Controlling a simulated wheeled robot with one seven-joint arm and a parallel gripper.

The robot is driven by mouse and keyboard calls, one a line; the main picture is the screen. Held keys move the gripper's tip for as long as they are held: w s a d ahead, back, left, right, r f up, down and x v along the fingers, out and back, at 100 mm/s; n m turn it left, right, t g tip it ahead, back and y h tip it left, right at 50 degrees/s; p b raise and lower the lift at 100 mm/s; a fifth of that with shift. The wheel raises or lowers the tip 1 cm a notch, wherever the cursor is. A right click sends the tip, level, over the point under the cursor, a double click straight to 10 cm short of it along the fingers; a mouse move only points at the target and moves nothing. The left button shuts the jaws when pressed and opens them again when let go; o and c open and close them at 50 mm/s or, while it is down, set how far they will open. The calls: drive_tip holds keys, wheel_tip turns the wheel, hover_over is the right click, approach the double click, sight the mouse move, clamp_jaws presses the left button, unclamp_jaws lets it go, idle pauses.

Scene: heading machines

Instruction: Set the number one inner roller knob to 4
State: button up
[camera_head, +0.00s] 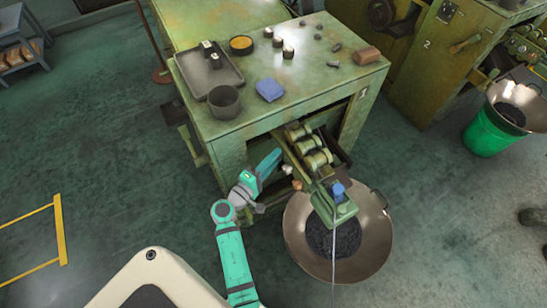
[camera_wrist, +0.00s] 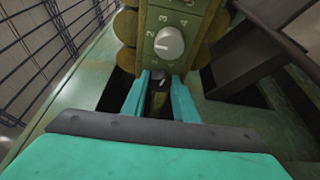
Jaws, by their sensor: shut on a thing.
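In the wrist view, a round grey knob (camera_wrist: 169,42) sits on a green dial plate (camera_wrist: 151,17) with numbers around it; 2, 3 and 4 can be read. I cannot tell which number its mark points to. My gripper (camera_wrist: 160,84) is below this knob, with its two teal fingers close on a small dark knob (camera_wrist: 161,76), mostly hidden between them. The numbers around that lower knob are not readable. In the head view, my gripper (camera_head: 278,156) reaches the front of the green machine, left of the rollers (camera_head: 314,158); the knobs are not discernible there.
The green machine's top (camera_head: 300,85) holds a tray (camera_head: 210,75), a dark pot (camera_head: 224,101), a blue cloth (camera_head: 270,89) and small parts. A wide metal bowl (camera_head: 375,245) of dark pieces stands below the rollers. Open floor lies to the left.

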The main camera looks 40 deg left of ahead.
drive_tip(key=shift+f+m+t, duration=0.1)
drive_tip(key=shift+m+t, duration=0.3)
drive_tip(key=shift+m, duration=0.5)
drive_tip(key=o, duration=1.1)
drive_tip(key=shift+c, duration=0.2)
